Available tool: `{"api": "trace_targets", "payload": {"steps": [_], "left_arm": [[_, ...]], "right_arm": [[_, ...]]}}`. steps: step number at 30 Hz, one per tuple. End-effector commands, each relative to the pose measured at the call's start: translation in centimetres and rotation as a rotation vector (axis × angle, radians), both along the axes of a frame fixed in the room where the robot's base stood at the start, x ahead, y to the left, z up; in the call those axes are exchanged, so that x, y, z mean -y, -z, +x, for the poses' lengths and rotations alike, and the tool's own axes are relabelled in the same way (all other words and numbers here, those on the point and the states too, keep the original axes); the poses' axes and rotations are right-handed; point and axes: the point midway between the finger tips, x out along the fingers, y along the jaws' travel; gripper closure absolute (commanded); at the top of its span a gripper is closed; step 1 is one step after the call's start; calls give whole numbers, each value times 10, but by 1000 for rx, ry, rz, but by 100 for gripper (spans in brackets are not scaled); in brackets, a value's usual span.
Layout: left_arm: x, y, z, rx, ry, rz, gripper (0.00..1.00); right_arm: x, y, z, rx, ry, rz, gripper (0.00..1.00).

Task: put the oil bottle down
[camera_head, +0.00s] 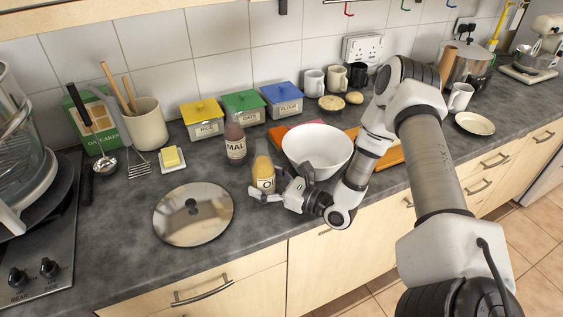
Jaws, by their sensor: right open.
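The oil bottle (263,172) has a yellow upper part and a pale label with a dark letter. It stands upright on the dark counter, just in front of the brown malt bottle (235,144). My right gripper (268,192) is at its lower front right, with the jaws open around or beside the label; I cannot tell whether a finger touches it. My left gripper is not in view.
A round metal lid (193,228) lies at the front left of the bottle. A white bowl (317,148) stands close on the right. Yellow, green and blue tins (203,122) line the back. A butter dish (172,159) is at the left.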

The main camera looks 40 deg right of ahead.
Motion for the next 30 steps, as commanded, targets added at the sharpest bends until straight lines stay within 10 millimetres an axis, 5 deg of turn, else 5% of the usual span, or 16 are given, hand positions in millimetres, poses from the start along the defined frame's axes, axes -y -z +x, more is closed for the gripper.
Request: {"api": "trace_targets", "payload": {"steps": [15,30], "left_arm": [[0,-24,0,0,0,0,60],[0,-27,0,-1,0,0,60]], "right_arm": [[40,-4,-93,0,7,5,16],[44,1,-107,1,1,1,16]]}}
